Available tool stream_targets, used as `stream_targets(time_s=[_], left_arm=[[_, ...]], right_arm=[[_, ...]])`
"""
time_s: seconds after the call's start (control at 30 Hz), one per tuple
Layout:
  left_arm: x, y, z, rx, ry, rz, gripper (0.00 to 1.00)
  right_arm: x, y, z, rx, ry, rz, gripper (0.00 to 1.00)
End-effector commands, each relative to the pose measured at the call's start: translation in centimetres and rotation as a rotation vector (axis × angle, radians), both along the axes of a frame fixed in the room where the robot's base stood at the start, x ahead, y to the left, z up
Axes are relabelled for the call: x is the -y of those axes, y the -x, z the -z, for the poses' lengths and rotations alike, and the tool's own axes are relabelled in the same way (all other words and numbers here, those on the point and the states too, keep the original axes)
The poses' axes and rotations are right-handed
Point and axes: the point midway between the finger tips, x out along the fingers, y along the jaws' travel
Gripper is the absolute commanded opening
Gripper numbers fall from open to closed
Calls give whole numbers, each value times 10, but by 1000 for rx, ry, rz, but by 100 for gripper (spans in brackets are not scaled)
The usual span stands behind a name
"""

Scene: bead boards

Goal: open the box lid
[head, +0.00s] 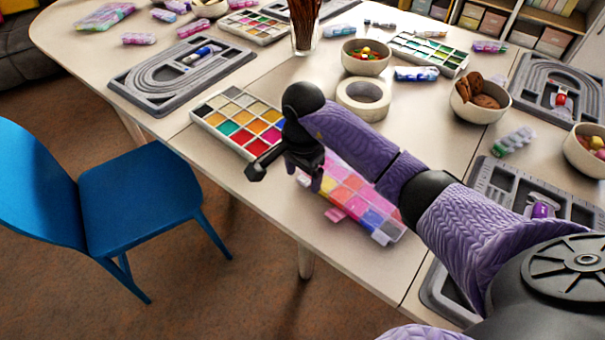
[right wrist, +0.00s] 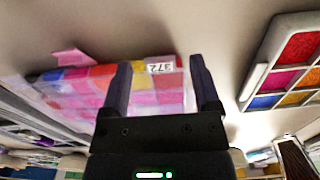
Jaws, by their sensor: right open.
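The box (head: 375,210) is a clear pink bead case with coloured compartments, lying on the table near its front edge. Its lid appears flat and closed. A pink tab (head: 336,214) sticks out on the side by the table edge; it also shows in the right wrist view (right wrist: 72,57). My right gripper (head: 287,177) is open and empty at the left end of the box; its arm hides part of the box. In the right wrist view the box (right wrist: 80,88), with a white label, lies beyond the spread fingers (right wrist: 163,80). My left gripper is out of view.
A paint palette (head: 211,118) lies just left of the right gripper. A tape roll (head: 364,112) and a bowl (head: 366,69) stand behind the arm. A grey bead board (head: 140,97) lies at left. A blue chair (head: 130,185) stands before the table.

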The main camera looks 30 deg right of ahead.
Motion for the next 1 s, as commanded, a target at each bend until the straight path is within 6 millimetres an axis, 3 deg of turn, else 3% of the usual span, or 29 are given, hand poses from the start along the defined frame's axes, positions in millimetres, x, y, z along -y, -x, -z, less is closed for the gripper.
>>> stream_targets(time_s=[0.1,0.47,1.0], left_arm=[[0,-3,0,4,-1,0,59],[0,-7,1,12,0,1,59],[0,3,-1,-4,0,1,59]], right_arm=[[0,0,-1,0,0,0,75],[0,0,-1,0,-1,0,0],[0,0,-1,0,-1,0,0]])
